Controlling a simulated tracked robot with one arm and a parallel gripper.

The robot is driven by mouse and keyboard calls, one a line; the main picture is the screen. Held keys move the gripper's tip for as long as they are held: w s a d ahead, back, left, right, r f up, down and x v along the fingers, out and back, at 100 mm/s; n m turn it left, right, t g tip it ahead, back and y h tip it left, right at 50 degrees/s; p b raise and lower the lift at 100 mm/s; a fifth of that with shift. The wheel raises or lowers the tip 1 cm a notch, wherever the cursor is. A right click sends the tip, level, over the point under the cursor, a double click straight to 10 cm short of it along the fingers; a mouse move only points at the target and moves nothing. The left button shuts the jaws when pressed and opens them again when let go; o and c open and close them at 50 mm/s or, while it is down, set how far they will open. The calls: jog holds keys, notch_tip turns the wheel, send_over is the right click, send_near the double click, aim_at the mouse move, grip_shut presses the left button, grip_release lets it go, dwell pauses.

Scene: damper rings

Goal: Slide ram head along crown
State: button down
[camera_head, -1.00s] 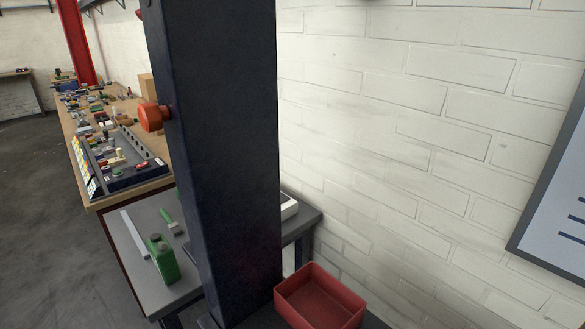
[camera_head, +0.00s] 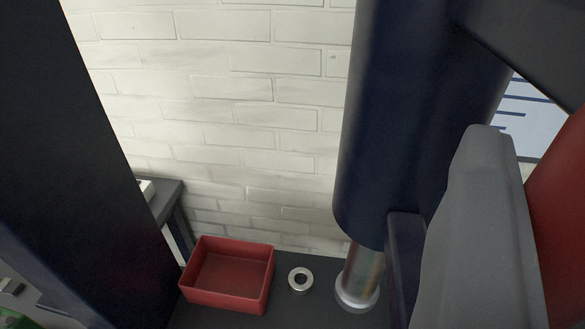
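The ram head shows at the right as a dark blue upright cylinder (camera_head: 405,120) with a bright metal rod (camera_head: 362,270) below it, ending in a round flange (camera_head: 357,294). A dark beam (camera_head: 530,40) crosses the top right corner above the cylinder. It may be the crown, but only a piece shows. A large grey rounded part (camera_head: 475,235) and a red part (camera_head: 560,200) stand close at the right edge and hide part of the cylinder side; I cannot tell what they belong to.
A dark frame column (camera_head: 70,170) fills the left side. A red open tray (camera_head: 225,297) and a metal ring (camera_head: 300,280) sit on the dark bed, left of the rod. A white brick wall (camera_head: 240,100) stands behind. A grey bench corner (camera_head: 165,195) shows beyond the column.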

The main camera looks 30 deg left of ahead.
jog(key=shift+s+a+r, duration=0.1)
jog(key=shift+s+a, duration=0.1)
jog(key=shift+a, duration=0.35)
jog(key=shift+s+a+r, duration=0.1)
jog(key=shift+s+a, duration=0.05)
jog(key=shift+a, duration=0.4)
jog(key=c, duration=1.2)
grip_release()
jog(key=shift+f, duration=0.1)
jog(key=shift+d, duration=0.15)
jog(key=shift+f, duration=0.1)
jog(key=shift+s+b, duration=0.45)
jog(key=shift+s, duration=0.55)
jog(key=shift+s, duration=0.1)
